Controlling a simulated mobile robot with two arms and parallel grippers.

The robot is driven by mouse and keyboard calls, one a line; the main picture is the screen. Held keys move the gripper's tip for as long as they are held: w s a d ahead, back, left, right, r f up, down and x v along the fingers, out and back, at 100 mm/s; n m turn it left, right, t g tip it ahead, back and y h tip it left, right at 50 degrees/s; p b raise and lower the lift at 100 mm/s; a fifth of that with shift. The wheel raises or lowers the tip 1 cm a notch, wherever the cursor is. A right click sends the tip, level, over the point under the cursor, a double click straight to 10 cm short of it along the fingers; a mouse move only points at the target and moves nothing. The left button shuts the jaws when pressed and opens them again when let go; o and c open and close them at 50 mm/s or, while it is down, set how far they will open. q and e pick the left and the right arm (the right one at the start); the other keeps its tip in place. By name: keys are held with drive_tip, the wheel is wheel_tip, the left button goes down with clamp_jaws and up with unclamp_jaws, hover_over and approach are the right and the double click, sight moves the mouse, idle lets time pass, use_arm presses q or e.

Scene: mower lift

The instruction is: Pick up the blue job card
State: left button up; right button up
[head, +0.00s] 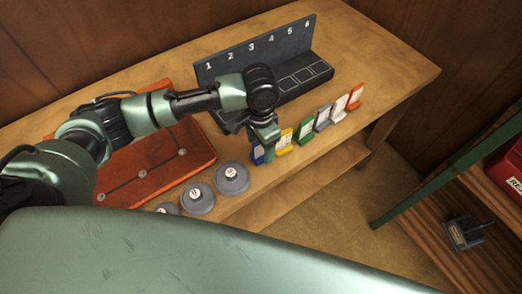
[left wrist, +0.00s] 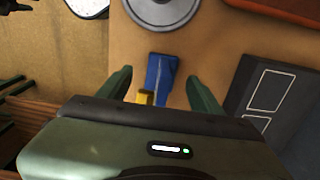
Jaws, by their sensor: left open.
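The blue job card (head: 258,154) stands at the left end of a row of coloured cards on the wooden table, partly hidden by my left gripper (head: 264,140). In the left wrist view the blue card (left wrist: 160,72) lies between the two open fingers of my left gripper (left wrist: 161,88), with a gap on both sides. A yellow card (head: 284,138) is right beside it and shows in the left wrist view just below the blue card. My right gripper is in neither view.
Green, grey, white and orange cards continue the row to the right. A dark numbered rack (head: 300,84) stands behind. Several grey round weights (head: 231,179) and an orange board (head: 165,165) are to the left. The table's front edge is close to the cards.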

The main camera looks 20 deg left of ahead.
sight(261, 150)
use_arm(q)
drive_tip(key=shift+w+f, duration=0.15)
drive_tip(key=shift+f, duration=0.45)
drive_tip(key=shift+w+f, duration=0.15)
drive_tip(key=shift+f, duration=0.75)
clamp_jaws()
drive_tip(key=shift+r, duration=0.1)
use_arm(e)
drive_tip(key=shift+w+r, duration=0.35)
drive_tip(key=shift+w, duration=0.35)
use_arm(q)
drive_tip(key=shift+r, duration=0.1)
